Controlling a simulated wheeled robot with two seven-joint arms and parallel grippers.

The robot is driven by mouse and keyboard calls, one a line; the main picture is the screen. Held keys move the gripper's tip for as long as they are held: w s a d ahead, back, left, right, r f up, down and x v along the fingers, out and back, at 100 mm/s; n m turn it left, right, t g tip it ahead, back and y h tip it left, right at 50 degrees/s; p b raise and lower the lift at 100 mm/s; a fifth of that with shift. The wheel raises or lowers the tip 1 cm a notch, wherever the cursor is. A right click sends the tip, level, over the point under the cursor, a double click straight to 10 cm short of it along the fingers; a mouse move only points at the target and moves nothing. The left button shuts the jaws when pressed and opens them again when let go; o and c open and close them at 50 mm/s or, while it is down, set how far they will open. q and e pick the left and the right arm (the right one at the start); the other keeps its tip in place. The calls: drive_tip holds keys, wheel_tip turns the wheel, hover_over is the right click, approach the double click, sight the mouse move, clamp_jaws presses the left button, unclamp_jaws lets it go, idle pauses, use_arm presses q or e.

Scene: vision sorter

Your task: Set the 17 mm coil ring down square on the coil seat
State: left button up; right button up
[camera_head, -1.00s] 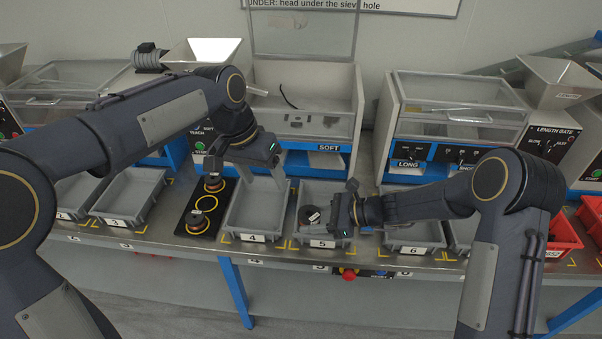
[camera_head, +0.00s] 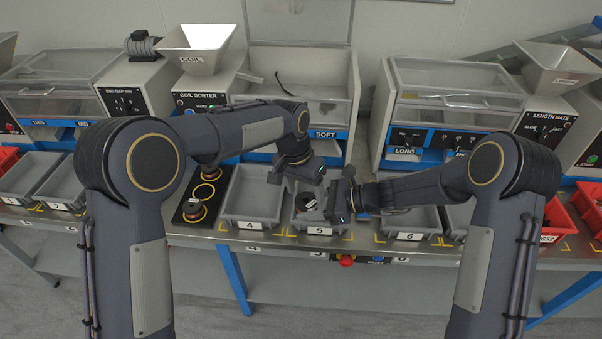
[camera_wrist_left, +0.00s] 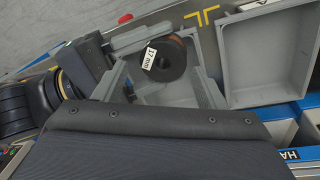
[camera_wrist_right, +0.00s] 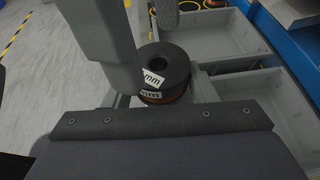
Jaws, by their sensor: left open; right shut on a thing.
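The coil ring (camera_wrist_left: 170,58), a black ring with a copper-coloured band and a white "17 mm" label, is over bin 5. It also shows in the head view (camera_head: 307,202) and the right wrist view (camera_wrist_right: 164,72). My right gripper (camera_head: 318,203) is shut on it from the right. My left gripper (camera_head: 300,186) is open at the ring, its fingers to either side; contact is unclear.
Grey bin 4 (camera_head: 231,219) lies between the plate and bin 5 (camera_head: 300,229); bin 6 (camera_head: 408,236) is to the right. Machines with clear lids stand behind. A red knob (camera_head: 346,260) sits on the bench front. My two grippers are very close together.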

sight(306, 204)
use_arm(q)
drive_tip(key=shift+d+f, duration=0.15)
drive_tip(key=shift+f, duration=0.55)
drive_tip(key=shift+d+f, duration=0.1)
drive_tip(key=shift+f, duration=0.55)
drive_tip(key=shift+c, duration=0.3)
drive_tip(key=c, duration=0.7)
drive_tip(key=shift+d, duration=0.1)
drive_tip(key=shift+c, duration=1.2)
use_arm(e)
drive_tip(key=o, duration=1.2)
